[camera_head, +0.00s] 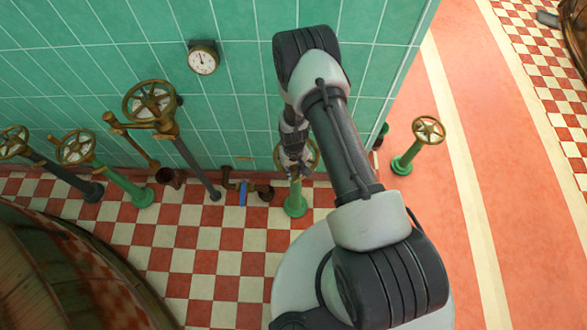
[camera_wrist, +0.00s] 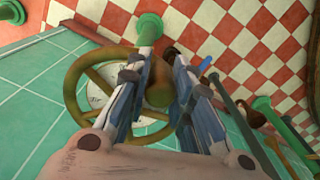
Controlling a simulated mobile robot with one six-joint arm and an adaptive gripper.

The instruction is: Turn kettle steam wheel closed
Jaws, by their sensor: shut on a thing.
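The brass handwheel at my gripper (camera_head: 292,152) shows partly behind it in the head view (camera_head: 317,157), on top of a green post (camera_head: 296,202) near the tiled wall. In the wrist view the wheel's rim (camera_wrist: 71,95) and spokes lie to the left of and behind my fingers. My gripper (camera_wrist: 160,66) is shut on the wheel, one finger on each side of its thick brown hub (camera_wrist: 160,86). The fingers and palm hide part of the wheel. I cannot tell how far it is turned.
Another green post with a brass wheel (camera_head: 429,130) stands to the right. A larger brass wheel (camera_head: 150,101), more wheels and pipes stand left along the green wall (camera_head: 240,100). A round gauge (camera_head: 203,59) hangs there. A large copper vessel (camera_head: 60,270) fills the lower left.

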